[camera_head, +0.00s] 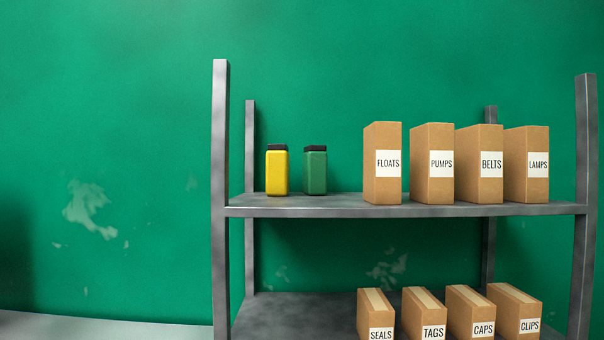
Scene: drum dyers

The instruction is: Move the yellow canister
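The yellow canister (277,173) has a dark lid and stands upright near the left end of the upper shelf (345,207). A green canister (315,173) with a dark lid stands upright just to its right, with a small gap between them. Neither of my grippers shows in the head view.
Cardboard boxes labelled FLOATS (382,188), PUMPS (433,190), BELTS (479,190) and LAMPS (527,190) fill the upper shelf's right part. More labelled boxes stand on the lower shelf (290,315), whose left part is bare. A grey post (220,200) rises left of the yellow canister.

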